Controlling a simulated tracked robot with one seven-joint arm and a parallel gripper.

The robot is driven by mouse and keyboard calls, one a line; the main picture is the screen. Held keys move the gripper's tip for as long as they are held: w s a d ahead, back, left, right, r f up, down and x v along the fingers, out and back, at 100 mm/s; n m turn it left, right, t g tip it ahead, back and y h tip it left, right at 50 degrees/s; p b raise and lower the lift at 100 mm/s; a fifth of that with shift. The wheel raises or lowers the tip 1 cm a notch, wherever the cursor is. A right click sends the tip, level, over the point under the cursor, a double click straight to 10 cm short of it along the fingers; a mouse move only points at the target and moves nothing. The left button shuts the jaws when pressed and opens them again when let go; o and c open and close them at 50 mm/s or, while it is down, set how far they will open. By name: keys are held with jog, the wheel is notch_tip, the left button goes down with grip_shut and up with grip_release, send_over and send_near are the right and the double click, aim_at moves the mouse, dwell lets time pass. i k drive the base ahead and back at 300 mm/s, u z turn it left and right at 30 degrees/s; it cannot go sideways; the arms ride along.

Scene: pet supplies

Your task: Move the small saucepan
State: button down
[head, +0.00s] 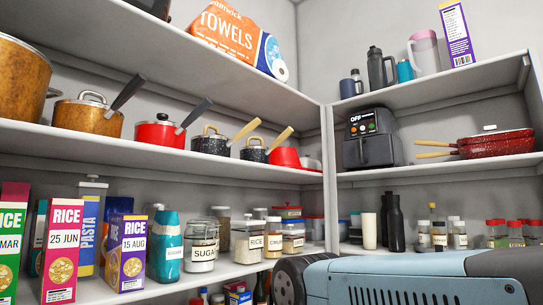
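Several saucepans stand in a row on the middle left shelf in the head view. A large copper pot (20,78) is at the far left, then a lidded copper saucepan (85,119) and a red saucepan (158,135), both with dark handles. Beyond them are a black speckled saucepan (209,145) and a smaller-looking black speckled saucepan (252,155), each with a light handle. A red pan (285,157) stands further into the corner. I cannot tell which one is the small saucepan. My gripper is not in view; my blue arm shows at the bottom right.
The middle left shelf (100,150) has a narrow bare front edge. Rice boxes (62,245) and jars crowd the shelf below. On the right, a black air fryer (368,138) and red pans (495,143) share a shelf, with a gap between them.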

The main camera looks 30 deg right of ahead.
aim_at(257, 155)
jog(key=u, duration=0.65)
jog(key=k, duration=1.4)
jog(key=z, duration=1.1)
jog(key=i, duration=1.7)
